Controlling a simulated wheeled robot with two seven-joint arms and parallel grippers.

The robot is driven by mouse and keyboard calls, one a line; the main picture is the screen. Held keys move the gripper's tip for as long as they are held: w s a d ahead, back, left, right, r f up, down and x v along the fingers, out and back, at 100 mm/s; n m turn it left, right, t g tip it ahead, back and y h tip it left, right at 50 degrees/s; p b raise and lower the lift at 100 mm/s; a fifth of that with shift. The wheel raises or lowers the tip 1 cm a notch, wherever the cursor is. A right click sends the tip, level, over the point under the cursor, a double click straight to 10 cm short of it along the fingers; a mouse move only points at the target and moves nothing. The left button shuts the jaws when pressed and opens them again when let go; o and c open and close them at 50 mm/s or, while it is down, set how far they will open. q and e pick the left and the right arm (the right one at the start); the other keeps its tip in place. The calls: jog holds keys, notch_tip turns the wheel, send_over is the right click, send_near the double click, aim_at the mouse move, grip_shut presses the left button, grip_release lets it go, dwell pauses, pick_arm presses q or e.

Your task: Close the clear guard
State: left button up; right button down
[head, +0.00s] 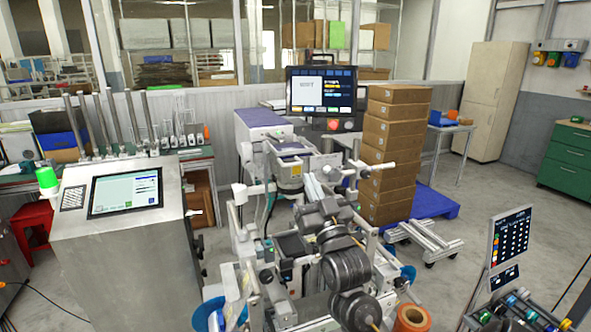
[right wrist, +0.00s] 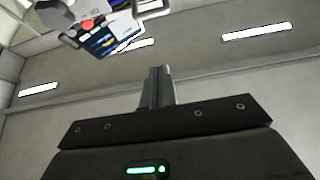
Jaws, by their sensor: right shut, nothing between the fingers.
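My right arm's dark links rise from the bottom of the head view in front of the labelling machine (head: 285,150). My right gripper (head: 316,190) is at its far end, among the machine's white rods and brackets. In the right wrist view the gripper's fingers (right wrist: 157,88) are together, with nothing between them, and point up toward the ceiling and the upper wall. I cannot clearly pick out the clear guard: it is see-through and partly behind my arm, so I cannot tell its angle or whether the gripper touches it. My left gripper is not in view.
A monitor with a red button (head: 318,92) stands behind the machine and also shows in the right wrist view (right wrist: 100,35). Stacked brown boxes (head: 393,150) stand to its right. A steel cabinet with a screen (head: 125,192) is at left. An orange roll (head: 411,318) is at bottom right.

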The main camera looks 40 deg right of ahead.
jog(key=p+x, duration=0.5)
jog(key=x, duration=0.5)
jog(key=f, duration=0.4)
jog(key=shift+w, duration=0.4)
jog(key=shift+f, duration=0.1)
notch_tip(320, 180, down, 13)
jog(key=b, duration=0.8)
jog(key=shift+f, duration=0.1)
